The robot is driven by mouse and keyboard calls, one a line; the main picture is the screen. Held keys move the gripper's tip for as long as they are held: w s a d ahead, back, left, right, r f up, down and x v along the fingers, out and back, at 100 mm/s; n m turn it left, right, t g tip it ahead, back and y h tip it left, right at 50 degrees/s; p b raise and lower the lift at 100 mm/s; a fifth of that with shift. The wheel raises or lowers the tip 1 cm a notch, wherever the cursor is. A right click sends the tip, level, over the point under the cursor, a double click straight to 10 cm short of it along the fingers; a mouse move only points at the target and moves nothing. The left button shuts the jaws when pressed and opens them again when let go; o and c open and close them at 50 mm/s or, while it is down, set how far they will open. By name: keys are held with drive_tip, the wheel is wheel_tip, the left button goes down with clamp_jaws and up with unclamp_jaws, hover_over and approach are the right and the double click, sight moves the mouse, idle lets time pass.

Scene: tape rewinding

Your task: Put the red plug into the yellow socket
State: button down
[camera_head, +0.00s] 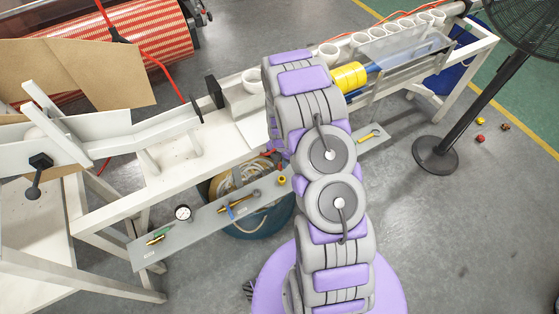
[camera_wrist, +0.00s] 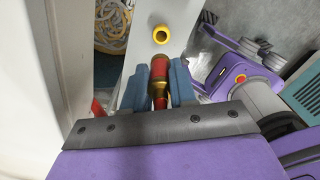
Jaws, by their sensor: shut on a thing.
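In the wrist view, my gripper (camera_wrist: 161,82) has its blue fingers shut on the red plug (camera_wrist: 159,67), which has a gold-coloured lower part. The plug points up the picture, towards the yellow socket (camera_wrist: 154,36), a ring with a dark hole. The socket stands on the narrow grey shelf (camera_wrist: 140,58). A gap shows between the plug's tip and the socket in the picture. In the head view, the small yellow socket (camera_head: 282,180) sits on the grey shelf (camera_head: 210,225) beside my arm. My gripper and the plug are hidden behind my arm there.
A white machine frame (camera_head: 165,180) runs behind the shelf. A pressure gauge (camera_head: 183,213) and tools lie on the shelf.

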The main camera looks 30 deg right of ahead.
sight(281, 169)
drive_tip(key=shift+f+b, duration=0.8)
drive_tip(key=shift+f, duration=2.15)
drive_tip(key=shift+d+f, duration=0.4)
drive_tip(key=shift+d, duration=0.15)
drive_tip(key=shift+a, duration=0.1)
drive_tip(key=shift+a+r, duration=0.1)
drive_tip(key=shift+a, duration=0.2)
drive_tip(key=shift+d, duration=0.1)
